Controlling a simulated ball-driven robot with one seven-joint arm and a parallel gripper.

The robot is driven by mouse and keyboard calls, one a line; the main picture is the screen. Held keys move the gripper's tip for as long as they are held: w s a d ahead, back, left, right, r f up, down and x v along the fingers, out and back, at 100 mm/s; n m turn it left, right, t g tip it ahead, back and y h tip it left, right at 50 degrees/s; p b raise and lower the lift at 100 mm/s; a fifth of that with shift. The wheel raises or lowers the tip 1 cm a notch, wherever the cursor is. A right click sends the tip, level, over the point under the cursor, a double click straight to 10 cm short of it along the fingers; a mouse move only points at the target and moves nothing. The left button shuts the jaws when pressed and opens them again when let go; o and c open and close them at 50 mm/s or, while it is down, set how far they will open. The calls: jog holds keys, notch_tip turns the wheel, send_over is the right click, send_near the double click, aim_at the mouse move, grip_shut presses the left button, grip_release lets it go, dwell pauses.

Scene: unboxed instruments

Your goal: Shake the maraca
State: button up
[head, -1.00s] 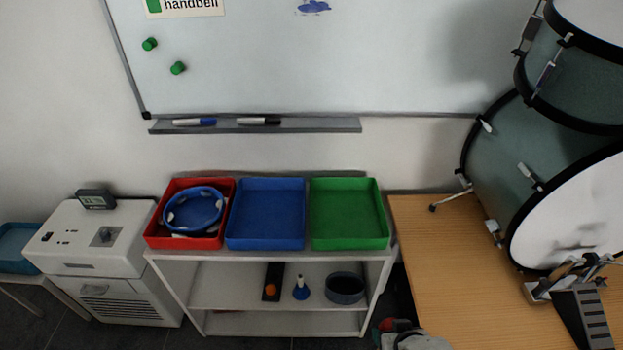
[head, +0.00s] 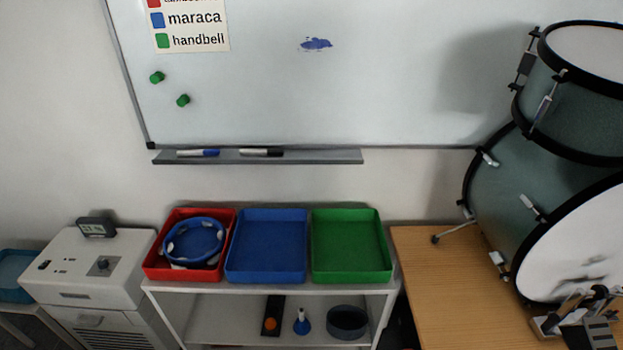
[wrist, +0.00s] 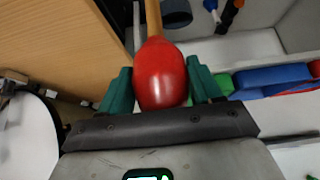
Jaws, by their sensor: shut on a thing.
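In the wrist view my gripper (wrist: 163,88) has its green fingers shut on the red, egg-shaped head of the maraca (wrist: 160,72). The maraca's wooden handle (wrist: 153,18) points away from the gripper, up to the picture's top edge. The maraca is clear of the shelf and trays. The head view does not show the maraca or my gripper. A whiteboard chart (head: 193,24) there lists maraca beside a blue square and handbell beside a green square.
A red tray (head: 150,269) holds a blue tambourine (head: 193,241). The blue tray (head: 267,246) and green tray (head: 350,246) are empty. The shelf below holds a handbell (head: 302,323) and a dark bowl (head: 347,321).

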notch_tip(320, 180, down, 2)
jog(key=shift+s, duration=0.15)
jog(key=shift+w+f, duration=0.1)
jog(key=shift+w, duration=0.15)
notch_tip(320, 180, up, 4)
jog(key=shift+w+r, duration=0.1)
jog(key=shift+s, duration=0.2)
notch_tip(320, 180, down, 5)
jog(key=shift+s+r, duration=0.1)
jog(key=shift+r, duration=0.1)
